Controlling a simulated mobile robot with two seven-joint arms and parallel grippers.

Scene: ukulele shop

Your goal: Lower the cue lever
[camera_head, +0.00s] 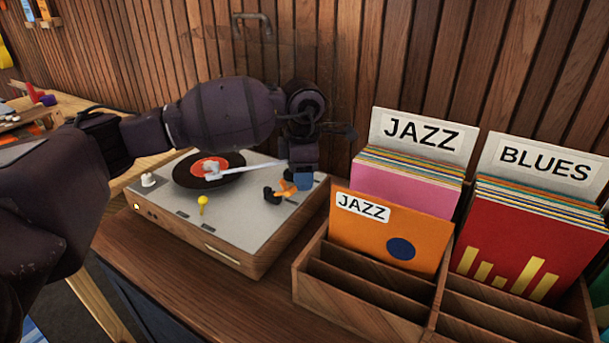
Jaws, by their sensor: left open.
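The turntable (240,262) stands on the wooden counter, with a grey top and wooden sides. A short upright lever with a yellow knob (203,200), which looks like the cue lever, stands near its front edge. The white tonearm (243,168) reaches left over the black record, its head at the orange-red label. My left gripper (287,187) is open over the turntable's right part, to the right of the yellow knob and apart from it. Orange shows between its fingers; I cannot tell what that is. My wrist hides the tonearm's base. My right gripper is not in view.
A wooden record crate (300,285) stands close to the turntable's right, holding JAZZ sleeves (385,240) and BLUES sleeves (520,245). A wood-slat wall (130,40) rises behind. The counter in front of the turntable is clear.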

